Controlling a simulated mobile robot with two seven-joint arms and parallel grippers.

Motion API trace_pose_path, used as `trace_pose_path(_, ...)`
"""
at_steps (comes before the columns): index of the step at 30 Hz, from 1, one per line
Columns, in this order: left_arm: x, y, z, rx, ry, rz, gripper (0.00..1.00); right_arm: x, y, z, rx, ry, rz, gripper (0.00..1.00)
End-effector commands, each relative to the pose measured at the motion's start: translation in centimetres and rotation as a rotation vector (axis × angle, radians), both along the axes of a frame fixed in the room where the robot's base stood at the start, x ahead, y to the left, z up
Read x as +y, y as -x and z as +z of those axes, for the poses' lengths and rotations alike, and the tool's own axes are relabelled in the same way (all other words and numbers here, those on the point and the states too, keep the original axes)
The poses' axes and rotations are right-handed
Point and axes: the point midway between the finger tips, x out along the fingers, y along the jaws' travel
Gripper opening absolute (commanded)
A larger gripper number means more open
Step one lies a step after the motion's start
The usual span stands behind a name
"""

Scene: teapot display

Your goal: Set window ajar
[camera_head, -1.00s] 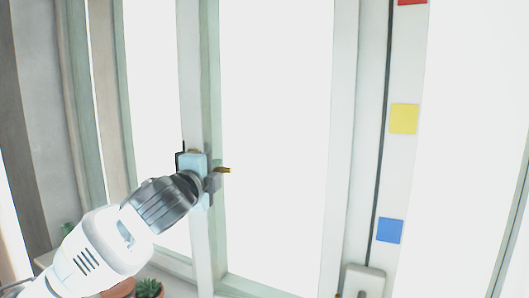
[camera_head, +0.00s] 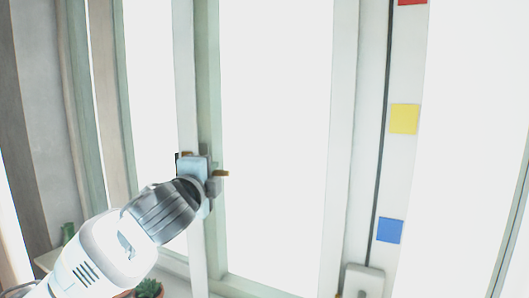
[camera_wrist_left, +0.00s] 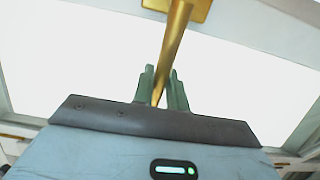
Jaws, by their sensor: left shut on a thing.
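The window (camera_head: 186,80) has tall bright panes with pale frames, seen left of centre in the head view. A brass handle (camera_head: 221,173) sits on its upright frame at mid height. In the left wrist view the handle's bar (camera_wrist_left: 172,45) runs down from a gold mounting plate to between the green fingers. My left gripper (camera_head: 210,175) is shut on the handle, and its wrist hides part of the frame. The left gripper's fingers (camera_wrist_left: 163,90) also show in the wrist view. My right gripper is not in view.
A potted succulent (camera_head: 148,288) stands low at the left near my arm. A white box (camera_head: 363,281) is at the lower right. Red, yellow (camera_head: 404,118) and blue (camera_head: 389,230) squares are on the post to the right of the window.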

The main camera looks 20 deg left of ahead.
Motion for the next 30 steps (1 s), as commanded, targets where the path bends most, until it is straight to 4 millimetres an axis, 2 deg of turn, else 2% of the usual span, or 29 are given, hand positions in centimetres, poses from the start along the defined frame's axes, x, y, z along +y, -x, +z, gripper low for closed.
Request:
trace_pose_path(12,-0.7,1.6,0.0,-0.003,0.002,0.053,0.01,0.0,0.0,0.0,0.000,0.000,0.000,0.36)
trace_pose_path(22,-0.7,1.8,0.0,-0.002,0.003,0.062,0.01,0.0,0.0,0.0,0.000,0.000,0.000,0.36)
trace_pose_path(23,-0.7,1.8,0.0,-0.002,0.003,0.062,0.18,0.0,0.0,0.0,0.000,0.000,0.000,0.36)
trace_pose_path(28,-0.7,1.8,0.0,-0.002,0.002,0.062,0.41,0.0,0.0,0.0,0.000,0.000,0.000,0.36)
trace_pose_path(30,-0.7,1.8,0.0,-0.002,0.002,0.062,0.44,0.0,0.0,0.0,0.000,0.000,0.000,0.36)
